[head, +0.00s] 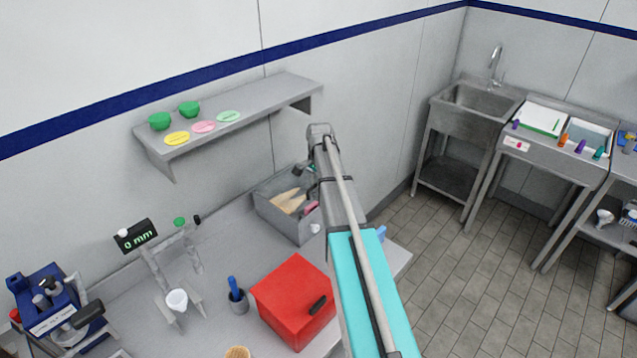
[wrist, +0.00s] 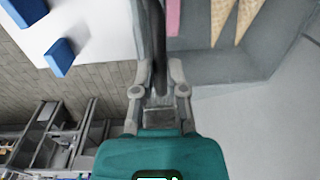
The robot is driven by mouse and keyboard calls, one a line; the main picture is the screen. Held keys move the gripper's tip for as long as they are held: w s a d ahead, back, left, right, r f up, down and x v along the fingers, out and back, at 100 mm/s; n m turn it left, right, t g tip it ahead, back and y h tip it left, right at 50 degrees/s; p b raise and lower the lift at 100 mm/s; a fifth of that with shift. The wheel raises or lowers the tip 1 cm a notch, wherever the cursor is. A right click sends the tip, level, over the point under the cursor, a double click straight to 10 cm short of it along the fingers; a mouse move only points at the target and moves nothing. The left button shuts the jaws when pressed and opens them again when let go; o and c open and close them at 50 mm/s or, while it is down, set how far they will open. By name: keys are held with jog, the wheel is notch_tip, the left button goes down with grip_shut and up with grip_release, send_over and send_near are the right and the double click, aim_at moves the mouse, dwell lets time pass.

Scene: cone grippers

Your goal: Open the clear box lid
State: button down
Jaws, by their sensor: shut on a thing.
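The box (head: 272,217) stands on the bench below the shelf, looking grey and see-through, with tan cones (head: 289,200) and a pink item (head: 311,207) inside. The cones (wrist: 243,18) and the box (wrist: 215,62) also show in the wrist view. My gripper (head: 303,174) is at the back right of the box, small and partly covered by my arm. In the wrist view my gripper (wrist: 157,88) is shut at the box's edge, on what seems to be the clear lid's edge or handle. The lid's outline and angle are hard to make out.
A red box (head: 290,298) with a black handle and a cup with a blue tool (head: 236,292) stand in front. A shelf (head: 240,118) with green bowls and coloured discs hangs above. The tiled floor (head: 470,270) at right is clear.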

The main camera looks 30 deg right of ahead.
jog(key=w+a+r+p, duration=0.1)
jog(key=w+r+p, duration=0.3)
jog(key=r+p, duration=0.2)
jog(key=shift+w+a+r, duration=0.25)
jog(key=shift+a+r, duration=0.15)
jog(key=shift+r, duration=0.45)
jog(key=c, duration=1.1)
grip_release()
jog(key=o, duration=0.4)
jog(key=shift+w+f, duration=0.2)
jog(key=shift+w, duration=0.05)
jog(key=shift+s, duration=0.1)
